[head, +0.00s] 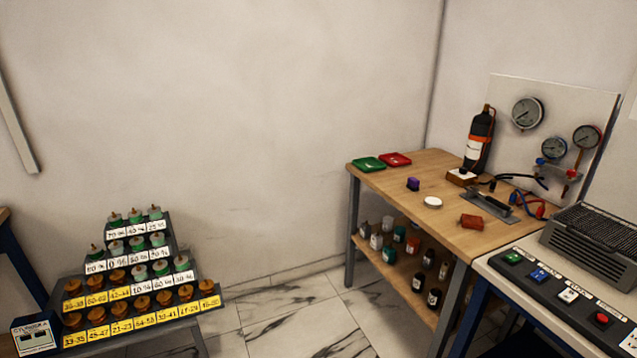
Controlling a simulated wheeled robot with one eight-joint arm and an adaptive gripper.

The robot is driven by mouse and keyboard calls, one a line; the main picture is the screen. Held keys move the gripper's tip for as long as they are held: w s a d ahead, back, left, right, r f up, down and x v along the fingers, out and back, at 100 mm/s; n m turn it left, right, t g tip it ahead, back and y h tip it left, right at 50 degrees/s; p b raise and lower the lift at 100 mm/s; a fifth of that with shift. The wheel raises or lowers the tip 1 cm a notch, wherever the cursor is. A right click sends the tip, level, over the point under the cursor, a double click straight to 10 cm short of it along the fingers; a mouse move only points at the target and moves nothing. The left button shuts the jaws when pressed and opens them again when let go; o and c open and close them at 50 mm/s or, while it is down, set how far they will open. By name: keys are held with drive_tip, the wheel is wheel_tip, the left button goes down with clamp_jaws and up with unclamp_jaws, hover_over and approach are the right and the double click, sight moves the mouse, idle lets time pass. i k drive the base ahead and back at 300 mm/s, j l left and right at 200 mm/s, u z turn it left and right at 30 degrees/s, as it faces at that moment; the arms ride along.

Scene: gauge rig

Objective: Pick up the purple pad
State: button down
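The purple pad (413,184) is a small purple block with a dark lower part. It stands on the wooden workbench (400,192), left of a round white dish (433,202). Nothing touches it and nothing covers it. My gripper is not in the head view, so its state does not show.
Green (368,164) and red (395,159) trays lie at the bench's back left. A stepped rack (140,290) stands at left. Marble floor (300,310) between is clear.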

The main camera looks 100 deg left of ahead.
sight(413, 184)
drive_tip(key=u, duration=2.8)
drive_tip(key=i+j+z, duration=0.2)
drive_tip(key=i+j, duration=0.4)
drive_tip(key=i, duration=0.15)
